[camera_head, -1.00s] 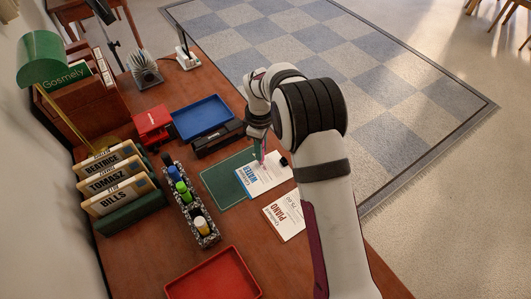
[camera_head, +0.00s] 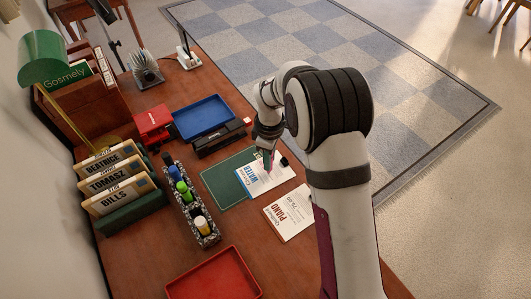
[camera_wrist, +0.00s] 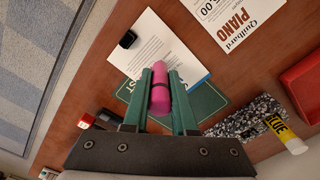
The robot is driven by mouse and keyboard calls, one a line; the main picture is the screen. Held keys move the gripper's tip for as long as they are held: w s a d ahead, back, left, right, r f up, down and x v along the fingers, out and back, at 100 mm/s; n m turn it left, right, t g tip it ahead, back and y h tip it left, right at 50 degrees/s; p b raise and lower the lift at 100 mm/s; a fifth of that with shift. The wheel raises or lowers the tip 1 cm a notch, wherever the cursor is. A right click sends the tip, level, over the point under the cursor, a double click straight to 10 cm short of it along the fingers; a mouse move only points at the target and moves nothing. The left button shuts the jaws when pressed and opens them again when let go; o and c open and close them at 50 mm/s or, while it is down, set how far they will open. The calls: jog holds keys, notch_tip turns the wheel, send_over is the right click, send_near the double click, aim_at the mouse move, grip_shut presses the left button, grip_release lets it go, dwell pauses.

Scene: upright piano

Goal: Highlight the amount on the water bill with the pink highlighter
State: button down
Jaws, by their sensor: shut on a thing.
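The water bill (camera_head: 257,183) is a white sheet with blue "WATER" print, lying partly on a green mat (camera_head: 222,186). It also shows in the wrist view (camera_wrist: 178,35). My gripper (camera_wrist: 160,92) is shut on the pink highlighter (camera_wrist: 156,62), which points down over the bill. In the head view, the pink highlighter (camera_head: 272,157) shows as a thin sliver below my gripper (camera_head: 269,143). I cannot tell whether its tip touches the paper. The amount on the bill is not readable, and I see no pink mark.
A small black object (camera_wrist: 127,40) sits on the bill's edge. The piano bill (camera_head: 290,213) lies beside it. A speckled holder (camera_head: 198,226) with several markers stands left. A red tray (camera_head: 215,279), blue tray (camera_head: 203,117) and file rack (camera_head: 120,187) surround the mat.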

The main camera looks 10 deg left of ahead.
jog(key=shift+r, duration=3.75)
jog(key=shift+f, duration=3.4)
jog(key=shift+w+a+f, duration=0.25)
jog(key=shift+w+f, duration=0.05)
jog(key=shift+f, duration=0.3)
jog(key=shift+w+a, duration=1.8)
jog(key=shift+w, duration=0.2)
jog(key=shift+s+d, duration=1.95)
jog(key=shift+s, duration=0.2)
jog(key=shift+s+d+r, duration=0.15)
jog(key=shift+r, duration=3.85)
